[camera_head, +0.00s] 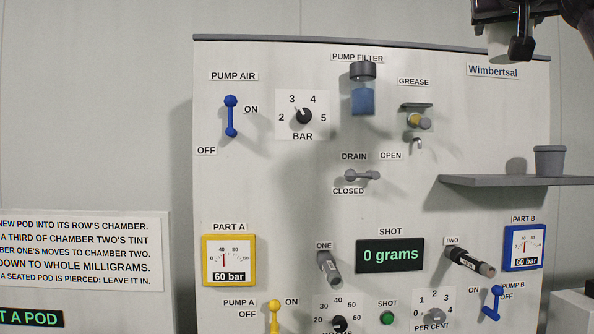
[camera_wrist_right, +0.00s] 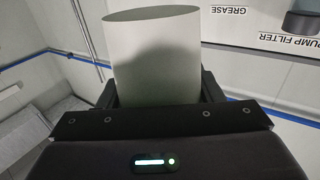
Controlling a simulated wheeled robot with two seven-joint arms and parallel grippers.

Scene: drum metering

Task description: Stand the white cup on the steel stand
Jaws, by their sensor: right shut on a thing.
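My right gripper (camera_head: 520,46) hangs at the top right corner of the head view, partly cut off by the frame edge. In the right wrist view the gripper (camera_wrist_right: 160,92) is shut on the white cup (camera_wrist_right: 153,45), a plain pale cylinder with its sides between the two dark fingers. The cup's lower part is hidden behind the gripper body. I see no steel stand in either view. My left gripper is not in view.
A grey shelf (camera_head: 480,181) juts from the panel at right, with a grey tub (camera_head: 549,160) on it. The upright panel (camera_head: 225,180) carries levers, knobs, gauges, a pump filter (camera_head: 362,92), a grease tap (camera_head: 417,122) and protruding cylinders ONE (camera_head: 329,269) and TWO (camera_head: 469,261).

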